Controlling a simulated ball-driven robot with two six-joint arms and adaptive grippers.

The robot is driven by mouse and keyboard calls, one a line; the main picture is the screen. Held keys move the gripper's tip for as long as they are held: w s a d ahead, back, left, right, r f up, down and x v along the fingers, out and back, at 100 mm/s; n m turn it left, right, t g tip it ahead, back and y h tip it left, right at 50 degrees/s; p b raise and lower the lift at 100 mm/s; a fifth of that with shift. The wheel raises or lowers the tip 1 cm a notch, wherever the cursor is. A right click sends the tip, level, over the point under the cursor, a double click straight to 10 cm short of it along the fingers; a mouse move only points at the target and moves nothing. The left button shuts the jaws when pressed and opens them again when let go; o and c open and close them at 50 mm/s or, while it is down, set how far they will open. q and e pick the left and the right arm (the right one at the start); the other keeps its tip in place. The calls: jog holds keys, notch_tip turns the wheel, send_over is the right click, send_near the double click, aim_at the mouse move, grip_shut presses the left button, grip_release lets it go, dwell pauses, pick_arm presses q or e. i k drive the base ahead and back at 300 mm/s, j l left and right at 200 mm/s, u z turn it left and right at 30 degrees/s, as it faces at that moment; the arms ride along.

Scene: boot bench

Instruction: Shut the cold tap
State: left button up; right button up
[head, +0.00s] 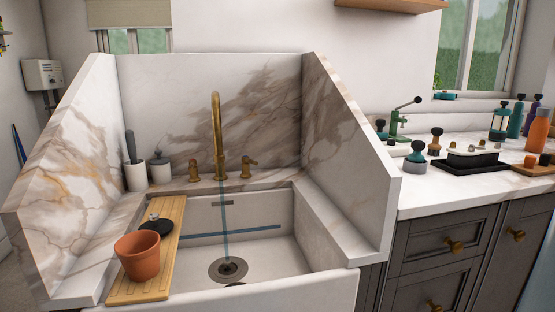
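A brass gooseneck spout (215,125) stands at the back of the white sink (310,270). A brass tap handle (193,171) is to its left and a second brass tap handle (248,167) to its right. I see no mark that tells which is the cold tap, and their exact turn is too small to read. A bluish stream of water (225,220) runs from the spout down to the drain (228,269). Neither of my grippers is in view.
Marble side walls (345,150) enclose the sink left and right. A wooden board (163,235) across the sink's left side bears a terracotta pot (138,256) and a dark round item (156,225). The right counter (440,195) holds bottles and tools.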

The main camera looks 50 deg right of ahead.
aim_at(245, 158)
jog(key=z, duration=1.55)
